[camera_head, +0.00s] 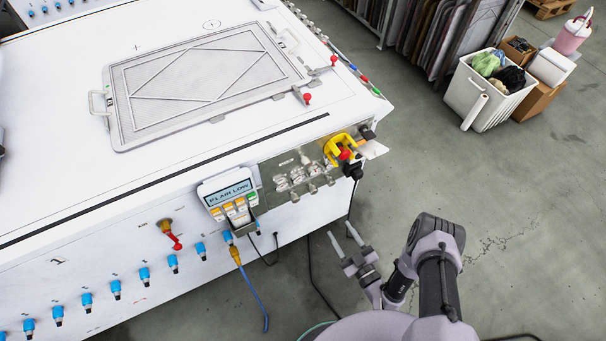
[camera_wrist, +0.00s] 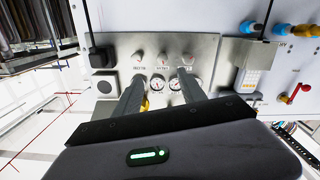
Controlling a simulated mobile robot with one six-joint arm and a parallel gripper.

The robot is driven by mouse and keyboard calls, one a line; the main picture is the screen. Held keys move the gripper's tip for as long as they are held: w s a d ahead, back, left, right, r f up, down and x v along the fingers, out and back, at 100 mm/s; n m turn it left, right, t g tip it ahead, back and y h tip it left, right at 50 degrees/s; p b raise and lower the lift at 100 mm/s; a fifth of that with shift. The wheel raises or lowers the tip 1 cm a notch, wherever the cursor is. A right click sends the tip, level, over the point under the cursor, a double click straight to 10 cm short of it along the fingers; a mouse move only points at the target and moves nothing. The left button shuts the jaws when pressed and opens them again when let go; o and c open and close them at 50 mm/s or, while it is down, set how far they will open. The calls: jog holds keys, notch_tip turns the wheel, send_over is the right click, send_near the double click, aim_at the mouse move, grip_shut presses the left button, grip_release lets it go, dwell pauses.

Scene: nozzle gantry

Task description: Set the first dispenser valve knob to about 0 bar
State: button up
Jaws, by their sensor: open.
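The grey control panel (camera_head: 284,159) is on the near corner of the white machine, with small valve knobs and gauges on it. In the wrist view, the panel (camera_wrist: 213,48) fills the upper middle and shows small knobs (camera_wrist: 163,57) in a row, with round gauges (camera_wrist: 175,84) below them in the picture. I cannot tell which knob is the first dispenser valve or read its setting. My gripper (camera_head: 341,231) is open and empty, apart from the panel in the body camera view. In the wrist view, my gripper's fingers (camera_wrist: 161,78) point at the gauges and partly cover them.
A yellow collar with a red button (camera_head: 345,153) sticks out beside the panel. A display pendant (camera_head: 229,190) hangs at its left. A red-handled valve (camera_head: 172,237), blue fittings (camera_head: 144,274) and a hanging blue cable (camera_head: 252,291) line the machine front.

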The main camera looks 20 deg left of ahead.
aim_at(315, 193)
jog(key=b+x, duration=0.3)
jog(key=x, duration=0.5)
jog(key=b+x, duration=0.3)
jog(key=x, duration=0.4)
jog(key=shift+a+r, duration=0.25)
jog(key=shift+a, duration=0.3)
jog(key=shift+w+a+r, duration=0.1)
jog(key=shift+w+a, duration=0.2)
grip_shut()
